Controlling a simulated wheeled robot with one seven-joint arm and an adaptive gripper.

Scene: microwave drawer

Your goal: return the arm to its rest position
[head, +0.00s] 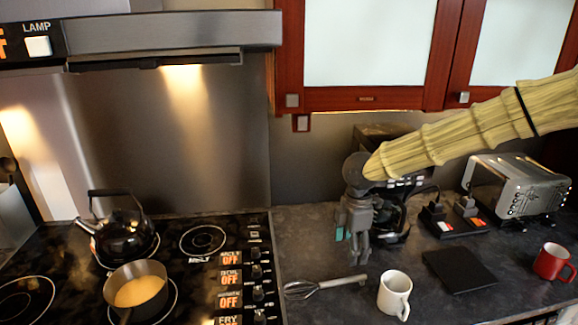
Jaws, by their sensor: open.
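My arm (450,128), in a pale yellow ribbed sleeve, reaches in from the right edge of the head view and slopes down to the left. My gripper (350,248) hangs from its end, pointing down over the counter to the right of the stove. It is open, with a bit of teal on its left finger. Nothing shows between the fingers. It is above and behind a whisk (325,287) and a white mug (394,293), apart from both in the picture. Part of a dark appliance (398,222) behind the gripper is hidden by it.
Red-framed cabinets (365,98) hang above the arm. A toaster (515,186), a dark flat pad (459,270) and a red mug (553,262) are on the right counter. A kettle (122,238) and a saucepan (137,291) stand on the stove at left, under a range hood (180,35).

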